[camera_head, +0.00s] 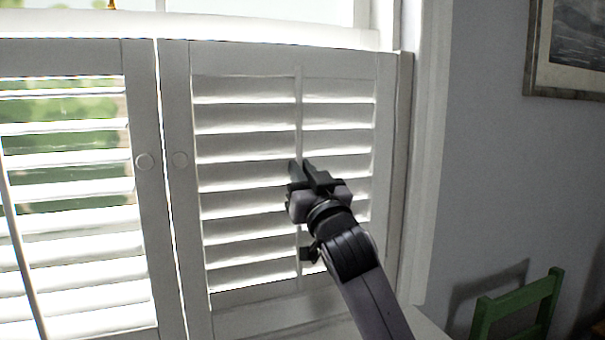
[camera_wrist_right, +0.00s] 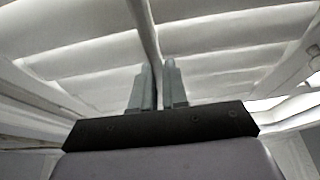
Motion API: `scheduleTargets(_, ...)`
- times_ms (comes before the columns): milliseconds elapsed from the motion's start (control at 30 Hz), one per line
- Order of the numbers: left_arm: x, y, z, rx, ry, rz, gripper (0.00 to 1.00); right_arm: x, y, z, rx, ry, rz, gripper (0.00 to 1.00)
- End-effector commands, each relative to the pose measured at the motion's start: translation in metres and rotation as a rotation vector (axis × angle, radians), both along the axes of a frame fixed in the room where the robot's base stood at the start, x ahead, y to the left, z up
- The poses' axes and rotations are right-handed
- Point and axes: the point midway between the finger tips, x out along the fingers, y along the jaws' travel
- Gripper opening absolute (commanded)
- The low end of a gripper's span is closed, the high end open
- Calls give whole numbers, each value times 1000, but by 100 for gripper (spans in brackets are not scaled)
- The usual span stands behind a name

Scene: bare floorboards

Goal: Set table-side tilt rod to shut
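The right shutter panel (camera_head: 217,307) has white slats tilted steeply, nearly closed, with bright light along their edges. Its thin white tilt rod (camera_head: 299,120) runs upright down the middle. My right gripper (camera_head: 302,172) is at the rod, about mid-height, and hides part of it. In the right wrist view the rod (camera_wrist_right: 146,30) passes between the two fingers of the gripper (camera_wrist_right: 158,82), which are close together around it. The left shutter panel (camera_head: 148,240) has open slats with greenery showing through, and its own rod (camera_head: 17,235) leans at the left. My left gripper is not in view.
A green chair (camera_head: 515,300) stands at the lower right by the grey wall (camera_head: 500,180). A framed picture (camera_head: 572,50) hangs at the upper right. A white surface (camera_head: 428,325) shows low beside my right arm.

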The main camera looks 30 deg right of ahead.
Motion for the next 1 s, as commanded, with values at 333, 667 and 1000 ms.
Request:
scheduleTargets(333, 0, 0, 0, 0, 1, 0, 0, -1, -1, 4, -2, -11, -1, 38)
scheduleTargets(667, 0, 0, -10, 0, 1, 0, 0, -28, 6, -10, -2, -11, 0, 38)
scheduleTargets(1000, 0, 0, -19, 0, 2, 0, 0, -62, 14, -22, -2, -12, -1, 38)
